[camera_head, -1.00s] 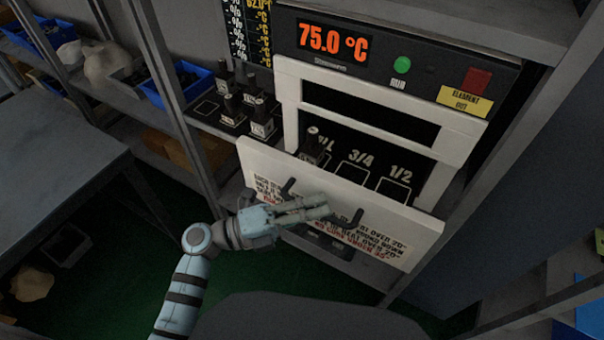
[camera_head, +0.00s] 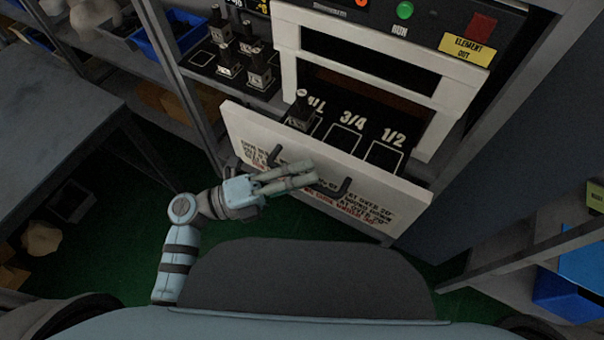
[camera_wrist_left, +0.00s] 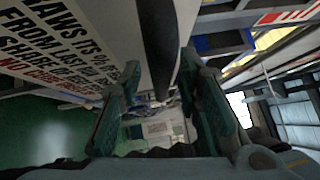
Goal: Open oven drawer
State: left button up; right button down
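The oven drawer (camera_head: 330,185) is partly out, its white printed front standing away from the oven (camera_head: 452,85). Its floor shows marked squares, and a small dark valve block (camera_head: 301,112) stands at the left one. My right gripper is not in view.
Several dark valve blocks (camera_head: 238,58) stand on the shelf left of the oven. Blue bins (camera_head: 172,38) are farther left. A grey table (camera_head: 50,140) is at the left, and a shelf rack (camera_head: 520,235) at the right. Green floor shows below the drawer.

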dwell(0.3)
pick_arm(q)
jog(key=v, duration=1.2)
